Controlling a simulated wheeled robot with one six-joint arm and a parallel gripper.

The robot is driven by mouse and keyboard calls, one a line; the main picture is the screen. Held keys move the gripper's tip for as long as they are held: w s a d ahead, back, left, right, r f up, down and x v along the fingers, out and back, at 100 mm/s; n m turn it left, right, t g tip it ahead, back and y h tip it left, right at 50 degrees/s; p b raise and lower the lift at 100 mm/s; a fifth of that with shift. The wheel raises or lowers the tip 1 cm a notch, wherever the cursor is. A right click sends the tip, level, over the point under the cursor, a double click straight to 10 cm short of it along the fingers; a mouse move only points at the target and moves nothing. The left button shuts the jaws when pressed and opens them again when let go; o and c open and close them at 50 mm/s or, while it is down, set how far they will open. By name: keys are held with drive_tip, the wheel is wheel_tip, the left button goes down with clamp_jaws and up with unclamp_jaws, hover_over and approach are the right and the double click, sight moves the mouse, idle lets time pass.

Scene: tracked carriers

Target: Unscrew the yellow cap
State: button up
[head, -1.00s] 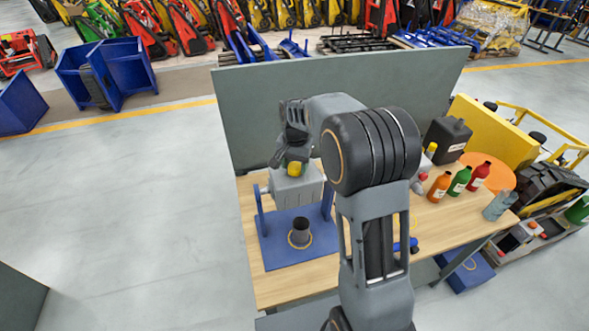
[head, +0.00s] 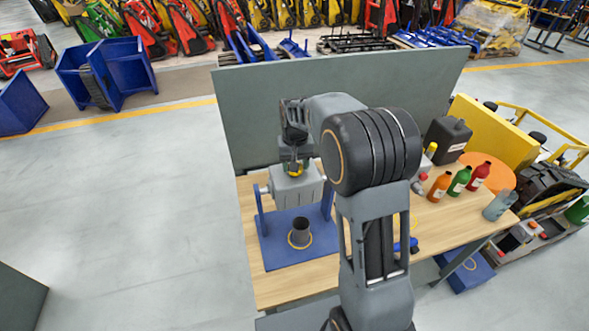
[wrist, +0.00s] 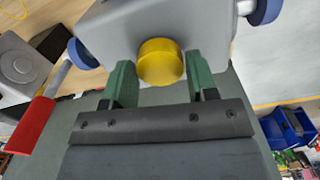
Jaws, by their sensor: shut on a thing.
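The yellow cap (wrist: 160,62) sits at the top of the grey container (wrist: 205,25). The grey container (head: 298,190) hangs between the posts of a blue stand (head: 285,250). A dark cup (head: 301,228) stands on the stand's base below it. The cap's thread is hidden.
Orange, green and red bottles (head: 461,181) and a black canister (head: 446,138) stand on the right of the wooden table (head: 285,289). A grey panel (head: 245,125) rises along the back edge. My arm hides the table's middle.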

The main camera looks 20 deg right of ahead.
drive_tip(key=shift+r+n, duration=0.1)
drive_tip(key=shift+n, duration=0.2)
drive_tip(key=shift+r, duration=0.25)
drive_tip(key=shift+r, duration=1.15)
drive_tip(key=shift+r, duration=0.2)
drive_tip(key=shift+r, duration=1.6)
drive_tip(key=o, duration=0.4)
drive_tip(key=c, duration=0.4)
